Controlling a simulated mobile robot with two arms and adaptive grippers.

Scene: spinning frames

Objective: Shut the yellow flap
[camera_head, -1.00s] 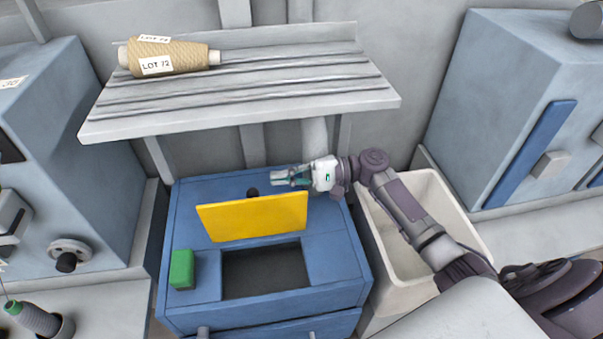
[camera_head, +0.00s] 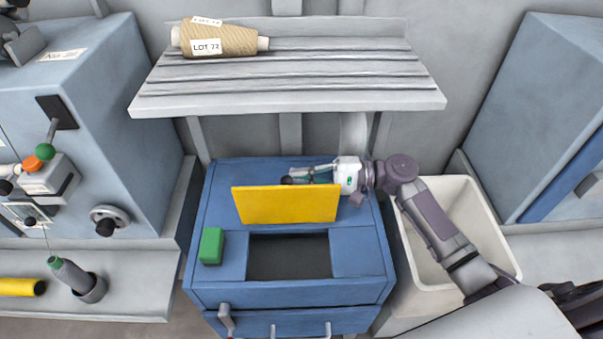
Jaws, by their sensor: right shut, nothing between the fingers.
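The yellow flap (camera_head: 286,205) stands up, tilted, at the back edge of a dark square opening (camera_head: 289,257) in the top of the blue cabinet (camera_head: 345,291). The opening is uncovered. My right gripper (camera_head: 302,174) is behind the flap, at its upper right. It is shut and empty, and its fingers point left. The flap's top edge hides part of the fingers, so I cannot tell whether they touch it. My left gripper is not in view.
A green block (camera_head: 211,246) sits on the cabinet top, left of the opening. A grey shelf (camera_head: 290,80) with a tan yarn cone (camera_head: 218,40) hangs above. A cream bin (camera_head: 460,235) stands right of the cabinet, under my right arm. Machine knobs are at left.

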